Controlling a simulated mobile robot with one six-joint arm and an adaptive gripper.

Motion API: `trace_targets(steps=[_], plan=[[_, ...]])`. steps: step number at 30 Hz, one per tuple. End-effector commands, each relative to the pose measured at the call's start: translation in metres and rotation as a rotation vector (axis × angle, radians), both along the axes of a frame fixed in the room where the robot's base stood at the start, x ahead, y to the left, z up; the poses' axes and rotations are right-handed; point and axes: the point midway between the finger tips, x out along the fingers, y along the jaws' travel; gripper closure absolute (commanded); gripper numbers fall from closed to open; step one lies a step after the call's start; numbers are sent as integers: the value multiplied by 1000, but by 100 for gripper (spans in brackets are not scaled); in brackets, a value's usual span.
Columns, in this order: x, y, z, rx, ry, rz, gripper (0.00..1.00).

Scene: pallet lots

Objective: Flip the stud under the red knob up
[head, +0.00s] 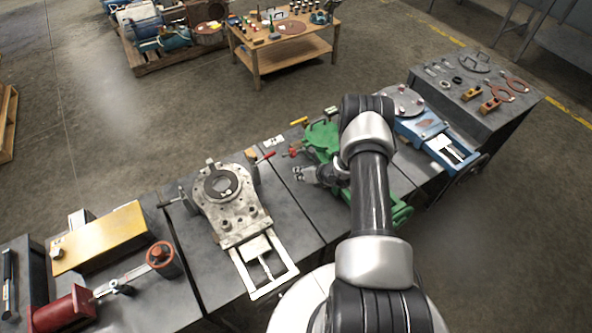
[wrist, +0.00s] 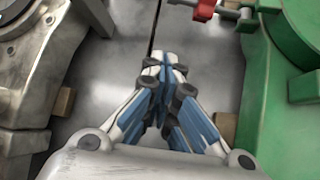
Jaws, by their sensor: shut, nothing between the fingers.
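A red knob (wrist: 203,9) shows at the top edge of the wrist view, joined to a metal rod beside the green machine (wrist: 286,98). In the head view the red knob (head: 293,153) is small, at the left of the green machine (head: 322,137). A stud under the knob cannot be made out in either view. My gripper (head: 298,173) is over the grey bench, left of the green machine and a little nearer than the knob. In the wrist view my gripper (wrist: 165,62) is shut and empty, its fingertips together and apart from the knob.
A grey cast fixture (head: 225,205) stands left of my gripper, with a red-tipped handle (head: 265,157) behind it. A blue vise (head: 425,128) stands right of the green machine. Wooden blocks (wrist: 63,101) lie beside the castings. Bare bench lies between the two machines.

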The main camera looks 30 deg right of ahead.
Motion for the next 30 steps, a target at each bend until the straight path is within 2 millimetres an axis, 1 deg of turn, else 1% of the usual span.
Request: trace_targets(steps=[1, 6, 12, 15, 18, 24, 30], plan=[[6, 3, -9, -1, -1, 3, 100], [30, 11, -36, -2, 0, 5, 100], [59, 20, -65, -2, -2, 5, 100], [68, 13, -44, -3, -5, 1, 100], [72, 11, -34, -1, -2, 1, 100], [76, 10, -25, 1, 0, 1, 100], [76, 10, -25, 0, 0, 1, 100]])
